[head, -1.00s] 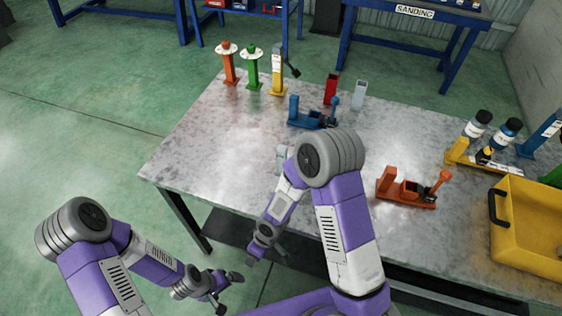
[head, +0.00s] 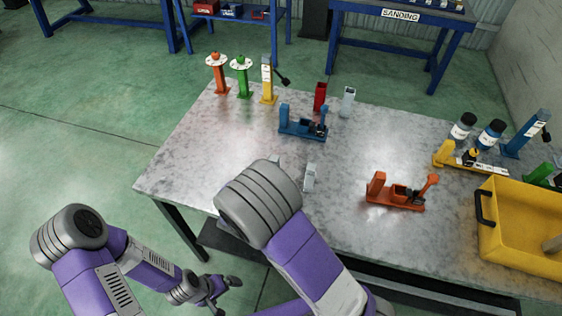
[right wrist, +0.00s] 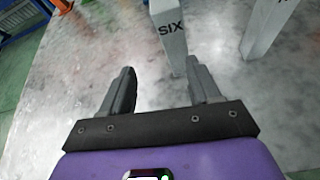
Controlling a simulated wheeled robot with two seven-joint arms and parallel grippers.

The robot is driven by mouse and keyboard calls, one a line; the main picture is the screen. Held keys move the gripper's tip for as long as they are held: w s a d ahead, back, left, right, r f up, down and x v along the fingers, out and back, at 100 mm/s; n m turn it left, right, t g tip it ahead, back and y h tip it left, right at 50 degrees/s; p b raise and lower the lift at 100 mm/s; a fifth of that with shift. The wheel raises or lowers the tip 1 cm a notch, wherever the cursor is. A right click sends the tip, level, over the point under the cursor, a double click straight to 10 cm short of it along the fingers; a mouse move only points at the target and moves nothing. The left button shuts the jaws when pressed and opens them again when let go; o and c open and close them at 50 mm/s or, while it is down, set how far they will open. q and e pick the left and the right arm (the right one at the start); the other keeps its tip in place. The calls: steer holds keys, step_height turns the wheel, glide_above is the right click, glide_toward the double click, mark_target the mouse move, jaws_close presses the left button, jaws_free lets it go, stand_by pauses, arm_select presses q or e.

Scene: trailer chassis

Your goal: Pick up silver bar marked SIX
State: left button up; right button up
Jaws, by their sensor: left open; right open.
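The silver bar marked SIX (right wrist: 168,32) stands upright on the table in the right wrist view, with black letters near its upper end. My right gripper (right wrist: 160,84) is open and empty, its fingers pointing toward the bar's foot, the bar nearer the right finger. A second silver bar (right wrist: 268,25) stands to the right; its marking is not readable. In the head view one silver bar (head: 310,177) shows beside my right arm, and a small silver piece (head: 275,160) peeks above it. My right gripper is hidden there. My left gripper (head: 225,292) is open, low before the table.
The metal table (head: 385,150) carries a blue fixture (head: 303,124), an orange fixture (head: 402,193), a red block (head: 320,96) and another silver bar (head: 347,101). Coloured stands are at the back left. A yellow bin (head: 525,225) is at the right.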

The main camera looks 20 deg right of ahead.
steer(key=d+n, duration=0.1)
steer(key=d, duration=0.2)
steer(key=shift+w+r+h, duration=0.1)
steer(key=shift+h, duration=0.2)
steer(key=x, duration=0.7)
steer(key=shift+w+r, duration=0.1)
steer(key=shift+w, duration=0.2)
steer(key=shift+c, duration=0.2)
steer(key=shift+r, duration=0.1)
steer(key=c, duration=1.1)
